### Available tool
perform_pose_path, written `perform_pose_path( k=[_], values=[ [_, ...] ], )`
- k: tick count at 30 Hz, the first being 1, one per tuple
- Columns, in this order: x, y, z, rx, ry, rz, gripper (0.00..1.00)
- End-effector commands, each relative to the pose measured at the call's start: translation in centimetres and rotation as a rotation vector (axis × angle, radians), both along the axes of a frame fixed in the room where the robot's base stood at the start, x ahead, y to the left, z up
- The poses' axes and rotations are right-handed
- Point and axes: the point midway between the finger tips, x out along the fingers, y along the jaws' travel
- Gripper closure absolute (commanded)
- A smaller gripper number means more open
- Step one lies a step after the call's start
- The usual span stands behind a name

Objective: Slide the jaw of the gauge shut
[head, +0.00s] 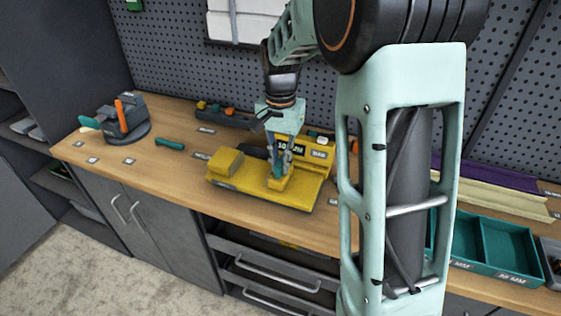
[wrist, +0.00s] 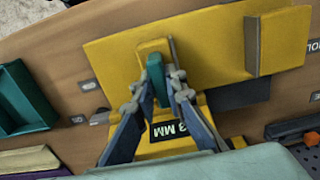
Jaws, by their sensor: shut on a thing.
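The yellow gauge (head: 262,196) lies on the wooden bench, and its flat plate also shows in the wrist view (wrist: 110,55). A fixed yellow block (head: 225,162) stands at its left end; in the wrist view this block (wrist: 278,40) is at the right. The yellow sliding jaw (head: 283,184) is apart from the block, with bare plate between them. My gripper (head: 279,165) is over the jaw. In the wrist view my gripper (wrist: 157,90) is shut on the jaw's teal handle (wrist: 155,78), one finger on each side.
A grey vise-like fixture (head: 122,118) with an orange lever stands at the bench's left. A teal bar (head: 170,143) lies between it and the gauge. Teal bins (head: 505,248) are at the right. A perforated panel (head: 180,50) rises behind the bench.

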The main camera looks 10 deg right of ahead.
Motion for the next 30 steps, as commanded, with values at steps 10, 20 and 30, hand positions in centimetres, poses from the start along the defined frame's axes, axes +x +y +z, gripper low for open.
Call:
perform_pose_path(
  k=[10, 20, 30],
  values=[
    [3.3, 5.0, 0.3, 0.001, -0.001, 0.006, 1.00],
    [5.9, 8.7, 0.2, 0.001, -0.003, 0.001, 1.00],
    [6.0, 8.9, 0.2, 0.005, -0.009, 0.001, 0.84]
  ],
)
